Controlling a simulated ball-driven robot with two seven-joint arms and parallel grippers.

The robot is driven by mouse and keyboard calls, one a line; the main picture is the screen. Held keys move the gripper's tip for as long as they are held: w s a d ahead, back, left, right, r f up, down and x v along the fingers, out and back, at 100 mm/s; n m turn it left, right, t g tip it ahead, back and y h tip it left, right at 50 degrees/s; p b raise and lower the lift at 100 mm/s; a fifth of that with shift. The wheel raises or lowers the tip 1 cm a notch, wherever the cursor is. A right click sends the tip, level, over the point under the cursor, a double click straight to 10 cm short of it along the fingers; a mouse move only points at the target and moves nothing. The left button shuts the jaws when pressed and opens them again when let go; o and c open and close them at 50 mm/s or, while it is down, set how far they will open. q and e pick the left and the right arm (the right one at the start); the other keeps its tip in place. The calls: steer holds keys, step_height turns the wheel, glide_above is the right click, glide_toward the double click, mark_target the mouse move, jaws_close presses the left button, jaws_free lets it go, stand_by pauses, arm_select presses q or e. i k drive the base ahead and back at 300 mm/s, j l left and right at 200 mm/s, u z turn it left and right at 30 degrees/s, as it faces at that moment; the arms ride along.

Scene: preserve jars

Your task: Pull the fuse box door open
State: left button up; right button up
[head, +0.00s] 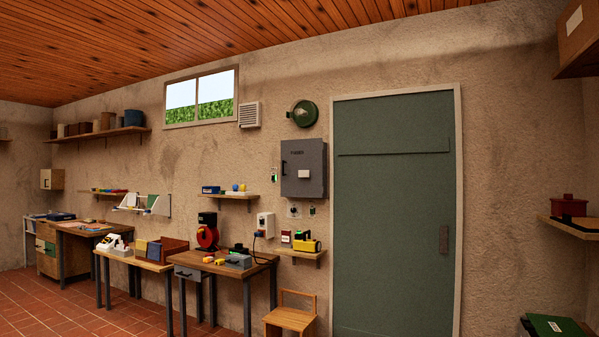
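The grey fuse box (303,168) hangs on the wall just left of the large green door. Its door looks closed, with a small dark handle at the left edge and a pale label near the middle right. Dark lettering runs along its top. Neither of my grippers shows in the head view.
Below the fuse box are a small shelf (300,252) with a yellow item and a wooden chair (291,314). A workbench (222,268) with a red reel stands left of them. The green door (394,220) is on the right. Tiled floor shows at lower left.

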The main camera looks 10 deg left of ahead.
mark_target(301, 160)
steer(key=i+j+u, duration=0.25)
steer(key=i, duration=0.25)
steer(key=i+j+u, duration=0.1)
steer(key=i+u, duration=0.2)
steer(key=i, duration=0.25)
steer(key=i+j+u, duration=0.1)
steer(key=i, duration=1.7)
steer(key=i+j+z, duration=0.1)
steer(key=i+z, duration=0.25)
steer(key=i+j+z, duration=0.65)
steer(key=i+l, duration=0.1)
